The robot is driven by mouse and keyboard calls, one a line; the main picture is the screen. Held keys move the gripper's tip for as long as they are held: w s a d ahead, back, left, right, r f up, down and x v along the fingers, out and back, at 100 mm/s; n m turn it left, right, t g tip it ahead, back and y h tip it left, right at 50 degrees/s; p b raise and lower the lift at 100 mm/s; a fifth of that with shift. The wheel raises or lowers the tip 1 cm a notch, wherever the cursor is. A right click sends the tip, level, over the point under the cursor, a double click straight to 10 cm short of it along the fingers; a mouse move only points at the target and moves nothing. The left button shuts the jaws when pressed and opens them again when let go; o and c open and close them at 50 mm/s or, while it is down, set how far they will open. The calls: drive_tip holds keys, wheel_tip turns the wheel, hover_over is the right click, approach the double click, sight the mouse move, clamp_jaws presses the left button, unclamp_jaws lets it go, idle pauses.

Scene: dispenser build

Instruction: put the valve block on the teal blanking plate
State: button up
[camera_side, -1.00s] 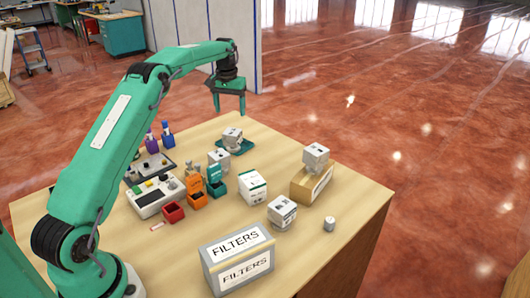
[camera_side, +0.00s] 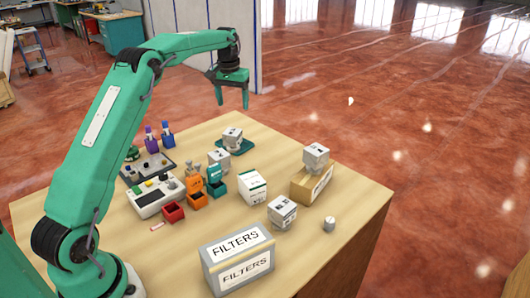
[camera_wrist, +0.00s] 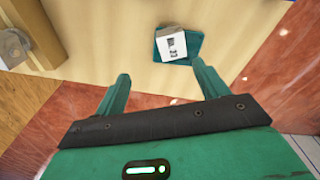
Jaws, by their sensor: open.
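A white-and-grey block with dark markings (camera_side: 232,135) sits on the teal blanking plate (camera_side: 247,146) at the far corner of the table. In the wrist view this block (camera_wrist: 172,42) rests on the teal plate (camera_wrist: 193,44), with plate showing around it. Similar blocks stand elsewhere, so I cannot tell by label which is the valve block. My gripper (camera_side: 232,103) is open and empty, raised above and beyond the plate in the side view. In the wrist view its fingers (camera_wrist: 161,72) are apart, with the block and plate beyond them and nothing between the tips.
Similar blocks stand on a cardboard box (camera_side: 309,186), on the table (camera_side: 283,212), and near the teal bin (camera_side: 218,158). A FILTERS box (camera_side: 237,262), a white carton (camera_side: 253,188), small bins and a control box (camera_side: 155,195) crowd the middle. The right front corner is mostly clear.

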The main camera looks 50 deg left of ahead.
drive_tip(key=s+d+r+m+t, duration=0.2)
drive_tip(key=s+d+r+m, duration=0.1)
drive_tip(key=s+d+r, duration=1.1)
drive_tip(key=s+d+f+t, duration=0.1)
drive_tip(key=s+d+f, duration=0.2)
drive_tip(key=s, duration=0.3)
drive_tip(key=s+d+f+m, duration=0.1)
drive_tip(key=s+d+f, duration=0.1)
drive_tip(key=s+d, duration=0.2)
drive_tip(key=s+d+f+m+t, duration=0.1)
drive_tip(key=s+d+f, duration=0.2)
drive_tip(key=s, duration=0.7)
drive_tip(key=shift+s+d+f+t, duration=0.15)
drive_tip(key=shift+d+f+t, duration=0.15)
drive_tip(key=shift+d, duration=0.1)
